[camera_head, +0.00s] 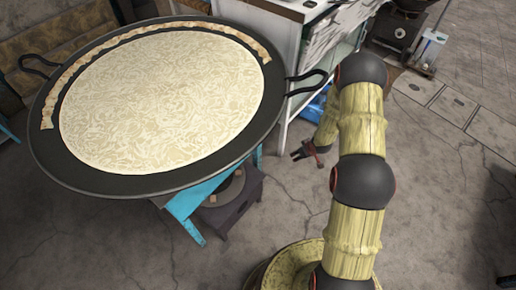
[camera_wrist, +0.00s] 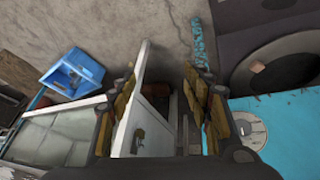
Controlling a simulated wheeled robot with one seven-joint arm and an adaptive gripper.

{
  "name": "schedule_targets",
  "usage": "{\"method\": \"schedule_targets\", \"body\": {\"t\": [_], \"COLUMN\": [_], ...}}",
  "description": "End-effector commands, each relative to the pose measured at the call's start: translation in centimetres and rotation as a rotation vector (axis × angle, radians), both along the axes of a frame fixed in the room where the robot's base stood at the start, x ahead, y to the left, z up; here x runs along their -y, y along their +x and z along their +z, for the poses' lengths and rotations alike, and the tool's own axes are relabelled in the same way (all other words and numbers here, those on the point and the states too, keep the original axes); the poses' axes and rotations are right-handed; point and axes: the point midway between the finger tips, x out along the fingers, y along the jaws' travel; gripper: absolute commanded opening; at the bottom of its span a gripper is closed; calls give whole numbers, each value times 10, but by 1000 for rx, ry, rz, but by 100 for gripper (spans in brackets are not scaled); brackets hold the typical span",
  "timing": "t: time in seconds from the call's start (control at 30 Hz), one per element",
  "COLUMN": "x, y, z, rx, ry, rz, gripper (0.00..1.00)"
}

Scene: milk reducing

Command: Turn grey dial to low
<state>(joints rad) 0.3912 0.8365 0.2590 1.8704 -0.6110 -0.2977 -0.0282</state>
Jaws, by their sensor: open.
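A round grey disc (camera_wrist: 247,131) with faint markings lies on the turquoise panel (camera_wrist: 290,115) at the lower right of the wrist view. It looks like the grey dial; its setting is too small to read. In the head view I cannot make out the dial. My gripper (camera_head: 309,151) hangs to the right of the turquoise stand (camera_head: 190,205), beside the white cabinet. In the wrist view my gripper (camera_wrist: 166,100) is open, with nothing held between its fingers. The disc is just right of the right finger, apart from it as far as I can tell.
A white cabinet (camera_head: 290,85) stands behind my gripper. A dark stand (camera_head: 240,205) sits below the pan. A blue crate (camera_wrist: 72,72) lies left.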

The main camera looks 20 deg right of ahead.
Motion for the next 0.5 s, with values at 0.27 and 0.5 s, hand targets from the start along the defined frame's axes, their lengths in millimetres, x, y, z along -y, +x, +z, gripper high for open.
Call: {"method": "schedule_targets", "body": {"t": [0.27, 0.5], "x": [-53, -114], "y": [32, 50], "z": [-85, -55], "rx": [333, 738], "ry": [187, 403], "rz": [188, 344], "gripper": [50, 50]}}
